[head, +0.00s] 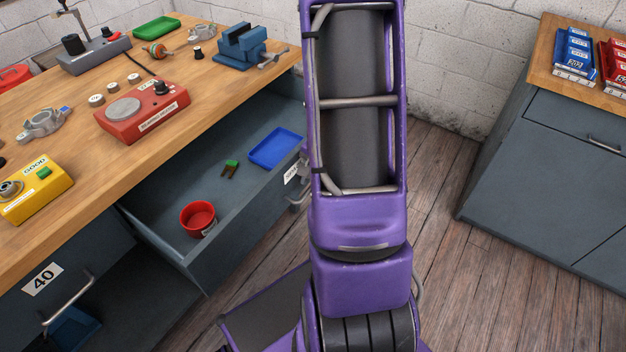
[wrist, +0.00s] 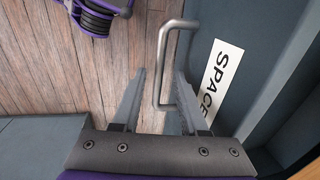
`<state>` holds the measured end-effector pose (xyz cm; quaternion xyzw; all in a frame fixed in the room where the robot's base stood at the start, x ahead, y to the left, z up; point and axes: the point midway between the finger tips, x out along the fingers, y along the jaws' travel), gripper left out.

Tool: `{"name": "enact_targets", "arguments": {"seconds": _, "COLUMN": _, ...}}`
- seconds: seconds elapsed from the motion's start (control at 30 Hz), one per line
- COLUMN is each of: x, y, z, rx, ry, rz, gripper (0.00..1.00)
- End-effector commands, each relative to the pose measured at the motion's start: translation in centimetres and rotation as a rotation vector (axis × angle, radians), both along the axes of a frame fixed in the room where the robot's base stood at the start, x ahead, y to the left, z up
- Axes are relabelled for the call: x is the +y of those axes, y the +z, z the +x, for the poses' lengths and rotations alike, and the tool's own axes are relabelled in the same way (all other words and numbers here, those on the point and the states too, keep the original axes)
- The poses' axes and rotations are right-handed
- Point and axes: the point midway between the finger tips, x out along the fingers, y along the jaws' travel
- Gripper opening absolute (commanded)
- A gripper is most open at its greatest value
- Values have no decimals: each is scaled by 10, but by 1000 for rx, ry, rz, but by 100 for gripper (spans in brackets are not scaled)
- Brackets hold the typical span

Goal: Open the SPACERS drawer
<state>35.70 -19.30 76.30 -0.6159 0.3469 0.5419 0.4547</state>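The SPACERS drawer (head: 215,255) stands pulled out from under the wooden bench in the head view. In the wrist view, the label (wrist: 217,82) reads "SPACE", the rest cut off, beside the metal bar handle (wrist: 163,65) on the grey front. My gripper (wrist: 158,72) is open, its fingers on either side of the handle bar in the picture, with gaps visible. Contact is not visible. The gripper is hidden in the head view.
The drawer holds a red bowl (head: 198,218), a blue tray (head: 276,148) and a small green-topped item (head: 231,167). A drawer labelled 40 (head: 43,280) is at lower left. A grey cabinet (head: 545,180) stands right, with clear wooden floor (head: 450,240) between.

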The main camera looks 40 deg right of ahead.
Motion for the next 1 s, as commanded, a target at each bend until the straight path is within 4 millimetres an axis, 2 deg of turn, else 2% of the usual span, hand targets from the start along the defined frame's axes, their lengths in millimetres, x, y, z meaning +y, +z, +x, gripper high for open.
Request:
{"name": "enact_targets", "arguments": {"seconds": 0.27, "x": 0, "y": 1, "z": 0, "rx": 0, "ry": 0, "rz": -1, "gripper": 45}}
{"name": "enact_targets", "arguments": {"seconds": 0.43, "x": -1, "y": 16, "z": -1, "rx": -2, "ry": 3, "rz": -2, "gripper": 45}}
{"name": "enact_targets", "arguments": {"seconds": 1.0, "x": -9, "y": 144, "z": -23, "rx": -4, "ry": 1, "rz": -2, "gripper": 45}}
